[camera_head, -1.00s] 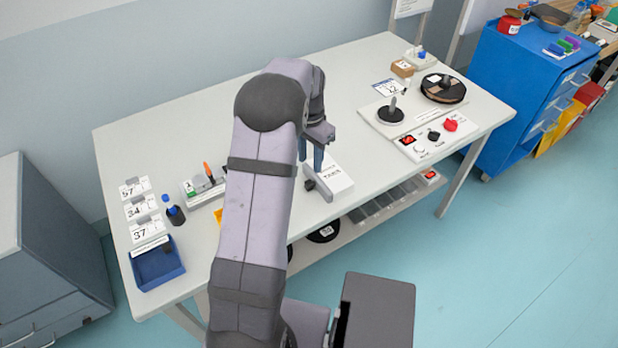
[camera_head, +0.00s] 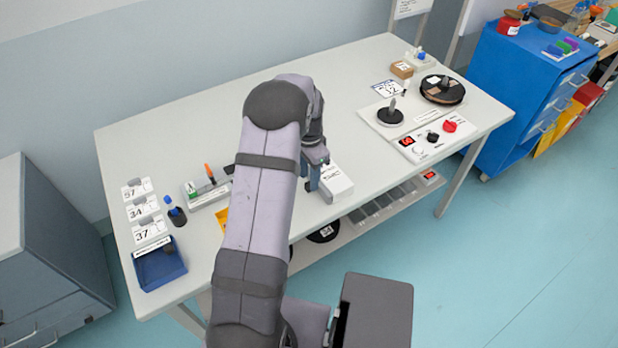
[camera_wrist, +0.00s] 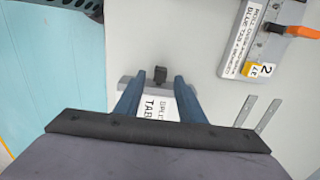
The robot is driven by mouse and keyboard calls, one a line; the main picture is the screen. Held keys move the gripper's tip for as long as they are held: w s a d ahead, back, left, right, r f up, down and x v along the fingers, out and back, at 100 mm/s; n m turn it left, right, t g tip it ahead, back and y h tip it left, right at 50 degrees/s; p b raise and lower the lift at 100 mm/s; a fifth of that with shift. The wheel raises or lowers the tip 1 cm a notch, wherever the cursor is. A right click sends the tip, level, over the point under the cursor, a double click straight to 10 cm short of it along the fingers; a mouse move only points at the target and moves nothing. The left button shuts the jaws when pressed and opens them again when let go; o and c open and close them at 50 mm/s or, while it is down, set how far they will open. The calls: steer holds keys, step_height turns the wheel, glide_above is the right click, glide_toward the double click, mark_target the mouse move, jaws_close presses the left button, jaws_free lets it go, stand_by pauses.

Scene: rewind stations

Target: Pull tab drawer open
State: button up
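The tab drawer's white box (camera_head: 338,184) sits near the table's front edge, with lettering on top. In the wrist view part of its white label (camera_wrist: 157,107) shows between my fingers. A grey drawer front (camera_wrist: 127,84) with a small dark knob (camera_wrist: 160,75) is at the fingertips. My gripper (camera_wrist: 153,86) is open, with one blue finger on either side of the knob and a gap to each. Whether the fingers touch the drawer front I cannot tell. In the head view my gripper (camera_head: 313,181) is at the box's left end and hides the drawer front and knob.
A labelled holder with an orange-handled tool (camera_wrist: 288,30) lies on the table nearby; two flat metal strips (camera_wrist: 257,114) lie closer. A blue bin (camera_head: 158,265) stands at the front left. A reel station (camera_head: 392,117) and a control panel (camera_head: 434,139) are to the right.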

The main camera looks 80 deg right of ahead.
steer(key=shift+f, duration=1.1)
jaws_close()
steer(key=w+a, duration=0.4)
steer(key=shift+w+a, duration=0.25)
steer(key=shift+w, duration=0.05)
jaws_free()
steer(key=shift+r, duration=0.1)
